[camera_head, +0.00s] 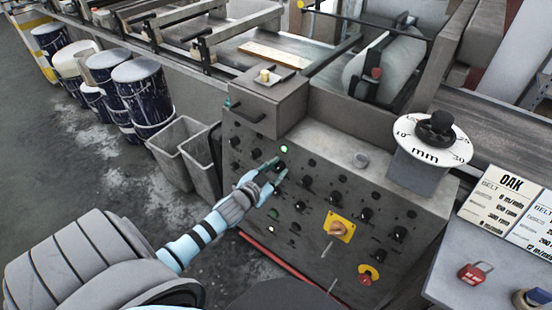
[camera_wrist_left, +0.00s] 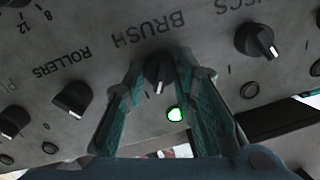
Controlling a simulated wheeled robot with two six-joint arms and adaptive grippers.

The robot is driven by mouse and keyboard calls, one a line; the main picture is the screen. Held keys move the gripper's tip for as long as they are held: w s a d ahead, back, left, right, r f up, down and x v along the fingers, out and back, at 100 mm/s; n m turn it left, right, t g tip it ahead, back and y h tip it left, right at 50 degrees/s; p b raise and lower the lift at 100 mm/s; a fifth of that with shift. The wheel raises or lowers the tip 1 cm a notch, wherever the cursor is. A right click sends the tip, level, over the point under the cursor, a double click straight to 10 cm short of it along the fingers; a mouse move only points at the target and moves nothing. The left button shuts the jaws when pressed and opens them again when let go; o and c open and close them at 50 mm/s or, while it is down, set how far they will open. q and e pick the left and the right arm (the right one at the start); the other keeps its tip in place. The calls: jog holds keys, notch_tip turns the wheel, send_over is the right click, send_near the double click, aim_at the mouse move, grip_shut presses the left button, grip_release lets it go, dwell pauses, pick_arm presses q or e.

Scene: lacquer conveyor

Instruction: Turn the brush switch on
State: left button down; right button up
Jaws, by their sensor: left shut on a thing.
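The brush switch (camera_wrist_left: 158,72) is a small dark knob on the grey control panel (camera_head: 305,205), below the upside-down word BRUSH in the left wrist view. Its pale pointer mark faces the bottom of that view. A green lamp (camera_wrist_left: 176,114) glows close to it; a lit green lamp also shows in the head view (camera_head: 284,149). My left gripper (camera_head: 275,172) reaches the panel's upper left part. In the left wrist view its teal fingers (camera_wrist_left: 160,75) stand on both sides of the knob, shut on it. In the head view the fingers hide the knob. My right gripper is out of view.
The ROLLERS knob (camera_wrist_left: 73,97) and another knob (camera_wrist_left: 257,40) flank the brush switch. Lower on the panel are a yellow-plated switch (camera_head: 339,227) and a red knob (camera_head: 369,273). A white mm dial (camera_head: 433,138) stands on top at right. Grey bins (camera_head: 180,150) stand left.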

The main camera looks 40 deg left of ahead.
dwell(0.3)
pick_arm(q)
jog(key=c, duration=1.3)
grip_release()
jog(key=shift+s, duration=0.4)
jog(key=v, duration=1.1)
jog(key=shift+d+r, duration=0.1)
